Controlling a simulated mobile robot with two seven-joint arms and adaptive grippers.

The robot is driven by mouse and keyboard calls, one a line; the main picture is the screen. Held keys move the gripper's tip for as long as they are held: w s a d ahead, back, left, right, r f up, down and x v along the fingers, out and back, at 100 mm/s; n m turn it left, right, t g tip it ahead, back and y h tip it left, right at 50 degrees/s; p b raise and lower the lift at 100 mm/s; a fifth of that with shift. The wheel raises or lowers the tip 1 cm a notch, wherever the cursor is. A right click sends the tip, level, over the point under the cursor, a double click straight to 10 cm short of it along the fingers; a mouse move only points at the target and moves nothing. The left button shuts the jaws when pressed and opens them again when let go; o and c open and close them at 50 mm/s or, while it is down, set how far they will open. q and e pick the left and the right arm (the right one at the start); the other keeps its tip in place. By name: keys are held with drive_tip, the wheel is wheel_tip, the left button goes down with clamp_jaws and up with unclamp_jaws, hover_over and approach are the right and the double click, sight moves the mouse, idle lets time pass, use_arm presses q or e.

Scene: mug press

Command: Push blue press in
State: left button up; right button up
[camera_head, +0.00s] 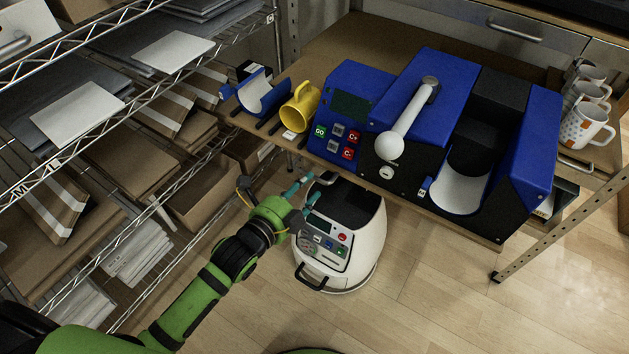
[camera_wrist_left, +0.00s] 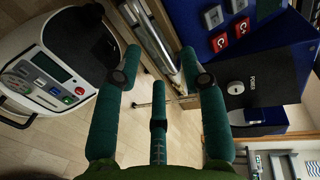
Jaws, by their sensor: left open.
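The blue press (camera_head: 455,75) stands on the wooden table, with a black front, a silver lever ending in a white knob (camera_head: 389,145), and a control panel with several buttons at its left. A white curved pad (camera_head: 462,187) shows in its open bay. My left gripper (camera_head: 312,192) is open and empty, below and in front of the table edge near the control panel. In the left wrist view, my teal fingers (camera_wrist_left: 160,52) are spread apart, with the press's dark front (camera_wrist_left: 262,84) to their right. Contact with the press is not seen. My right gripper is out of view.
A white-and-black machine (camera_head: 367,235) stands low beside my left gripper. A yellow mug (camera_head: 300,106) and a blue curved attachment (camera_head: 262,92) sit left of the press. Several mugs (camera_head: 585,125) stand at right. A wire rack of boxes (camera_head: 150,115) fills the left.

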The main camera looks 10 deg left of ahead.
sight(315, 176)
use_arm(q)
drive_tip(key=shift+x, duration=2.35)
clamp_jaws()
